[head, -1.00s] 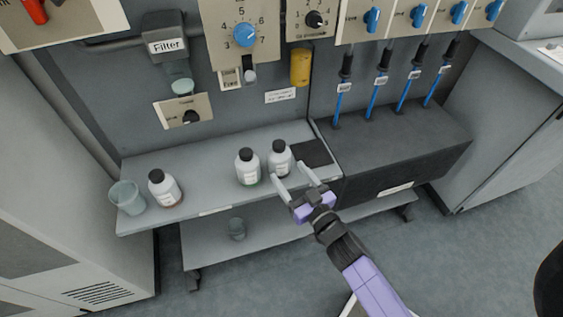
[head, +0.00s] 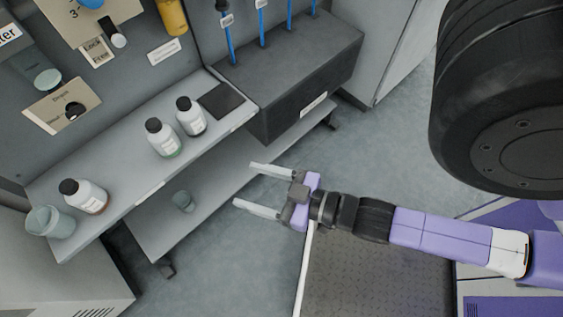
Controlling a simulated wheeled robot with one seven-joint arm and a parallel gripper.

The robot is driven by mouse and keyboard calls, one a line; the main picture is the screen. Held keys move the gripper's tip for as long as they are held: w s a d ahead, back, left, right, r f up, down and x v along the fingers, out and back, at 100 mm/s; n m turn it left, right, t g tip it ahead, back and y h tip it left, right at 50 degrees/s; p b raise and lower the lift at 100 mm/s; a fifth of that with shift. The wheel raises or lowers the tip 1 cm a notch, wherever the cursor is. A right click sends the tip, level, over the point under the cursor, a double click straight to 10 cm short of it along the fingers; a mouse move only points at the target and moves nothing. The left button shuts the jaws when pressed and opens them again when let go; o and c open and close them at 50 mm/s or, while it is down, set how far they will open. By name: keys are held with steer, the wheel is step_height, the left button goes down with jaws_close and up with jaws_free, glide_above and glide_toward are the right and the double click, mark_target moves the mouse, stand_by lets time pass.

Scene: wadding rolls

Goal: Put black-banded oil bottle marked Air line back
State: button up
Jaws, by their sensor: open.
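Three white bottles with black caps stand upright on the grey shelf (head: 137,172). The right bottle (head: 191,118) stands beside a dark square pad (head: 221,99). The middle bottle (head: 164,140) has a greenish base and stands close to it. The left bottle (head: 86,197) shows reddish-brown near its base. Labels and bands are too small to read, so I cannot tell which is marked Air line. My gripper (head: 244,186) is open and empty, out in front of the shelf and apart from all bottles.
A translucent cup (head: 50,222) stands at the shelf's left end. A dark box (head: 300,75) with blue rods adjoins the shelf on the right. A large black wheel (head: 505,95) fills the upper right.

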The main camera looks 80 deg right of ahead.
steer(key=s+a+r+n+g+y, duration=0.1)
steer(key=s+a+r+y, duration=0.1)
steer(key=s+r, duration=0.4)
steer(key=shift+s+a+r+n, duration=0.15)
steer(key=shift+s+a+n, duration=0.15)
steer(key=shift+a, duration=0.6)
steer(key=shift+r, duration=0.1)
step_height(320, 180, up, 10)
steer(key=p, duration=1)
steer(key=shift+r+p, duration=0.25)
steer(key=shift+p, duration=0.1)
